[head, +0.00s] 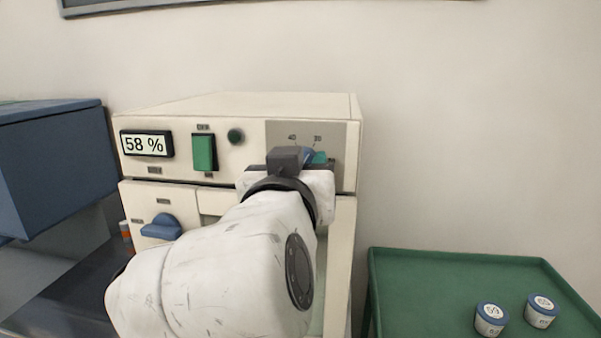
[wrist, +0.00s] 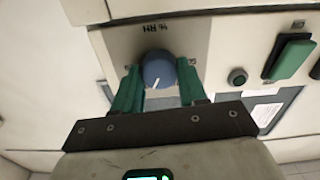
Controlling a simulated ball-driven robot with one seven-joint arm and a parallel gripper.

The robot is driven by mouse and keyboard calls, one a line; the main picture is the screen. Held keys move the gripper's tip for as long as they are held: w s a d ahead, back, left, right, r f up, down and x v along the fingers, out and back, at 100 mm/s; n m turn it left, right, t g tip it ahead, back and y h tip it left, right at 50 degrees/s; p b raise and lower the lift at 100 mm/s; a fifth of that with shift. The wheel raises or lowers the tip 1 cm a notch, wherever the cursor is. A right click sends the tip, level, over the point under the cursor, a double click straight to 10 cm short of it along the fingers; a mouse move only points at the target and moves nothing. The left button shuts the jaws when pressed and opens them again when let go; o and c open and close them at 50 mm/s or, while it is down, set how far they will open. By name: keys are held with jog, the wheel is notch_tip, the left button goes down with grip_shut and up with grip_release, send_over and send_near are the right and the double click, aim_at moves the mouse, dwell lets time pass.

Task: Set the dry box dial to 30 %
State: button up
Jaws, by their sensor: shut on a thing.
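The dry box (head: 240,105) is a cream cabinet with a display (head: 147,144) reading 58 %. Its blue dial (wrist: 159,70) is marked "% RH" and has a white pointer line, which slants to the lower left in the wrist view. In the head view a sliver of the dial (head: 308,154) shows behind my wrist, with a 40 mark and another number above it. My gripper (wrist: 158,84) is shut on the dial, one green finger on each side. In the head view my gripper (head: 313,158) covers most of the dial and the lower scale.
A green switch (head: 204,152) and a small dark round knob (head: 236,136) sit left of the dial. A blue door handle (head: 161,227) is lower left. A dark blue box (head: 50,160) stands at left. A green tray (head: 450,268) at right holds two small blue-lidded jars (head: 491,318).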

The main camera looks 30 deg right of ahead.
jog(key=shift+f, duration=0.2)
jog(key=o, duration=1.1)
jog(key=shift+r, duration=0.15)
jog(key=shift+c, duration=0.2)
jog(key=shift+a, duration=0.1)
jog(key=v, duration=1)
jog(key=shift+s+a+b, duration=0.15)
jog(key=shift+s+b, duration=0.15)
jog(key=shift+b, duration=0.05)
